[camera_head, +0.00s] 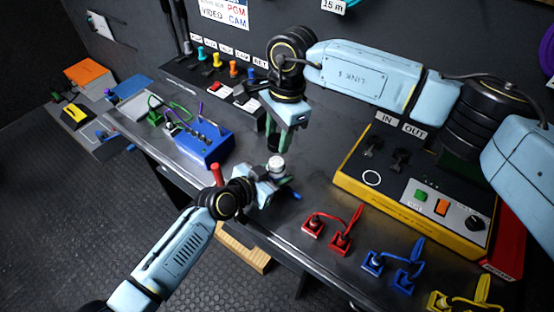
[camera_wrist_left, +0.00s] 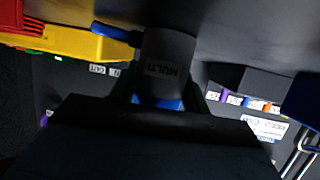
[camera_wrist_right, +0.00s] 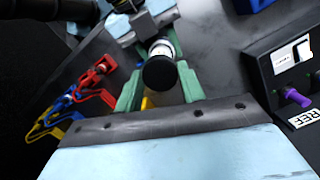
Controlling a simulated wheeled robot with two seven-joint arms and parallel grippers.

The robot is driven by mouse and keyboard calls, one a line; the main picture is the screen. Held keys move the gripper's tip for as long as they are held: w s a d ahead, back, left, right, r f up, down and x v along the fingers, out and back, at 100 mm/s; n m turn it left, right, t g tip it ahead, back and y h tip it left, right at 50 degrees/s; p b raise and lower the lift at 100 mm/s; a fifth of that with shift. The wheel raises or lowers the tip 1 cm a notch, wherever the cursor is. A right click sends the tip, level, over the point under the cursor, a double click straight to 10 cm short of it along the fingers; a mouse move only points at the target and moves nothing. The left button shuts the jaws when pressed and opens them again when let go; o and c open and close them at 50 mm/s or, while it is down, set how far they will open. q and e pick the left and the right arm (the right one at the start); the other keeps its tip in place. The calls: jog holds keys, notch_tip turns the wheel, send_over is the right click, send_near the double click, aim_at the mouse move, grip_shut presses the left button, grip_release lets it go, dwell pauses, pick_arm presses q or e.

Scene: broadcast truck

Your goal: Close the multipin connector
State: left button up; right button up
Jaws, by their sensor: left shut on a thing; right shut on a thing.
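My left gripper (camera_head: 268,186) is shut on the grey multipin connector body, marked MULTI in the left wrist view (camera_wrist_left: 168,65). A blue lever (camera_wrist_left: 115,33) sticks out from its side; its tip also shows in the head view (camera_head: 295,196). A pale round end (camera_head: 277,163) points up from this gripper. My right gripper (camera_head: 276,136) is above it, fingers downward, shut on a black cylindrical part (camera_head: 273,141). In the right wrist view the round black end (camera_wrist_right: 160,73) sits between the green fingers, with the pale end (camera_wrist_right: 161,47) just beyond. I cannot tell whether the parts touch.
A yellow-edged IN/OUT panel (camera_head: 345,180) stands on the bench to the right. Red (camera_head: 340,242), blue (camera_head: 372,262) and yellow (camera_head: 438,300) cabled plugs lie along the front edge. A blue box (camera_head: 210,150) is at the left. Bench around the grippers is mostly clear.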

send_over(276, 161)
jog(key=shift+d+f, duration=0.15)
jog(key=shift+f, duration=1.95)
jog(key=shift+f, duration=0.1)
jog(key=shift+f, duration=0.8)
jog(key=shift+f, duration=0.55)
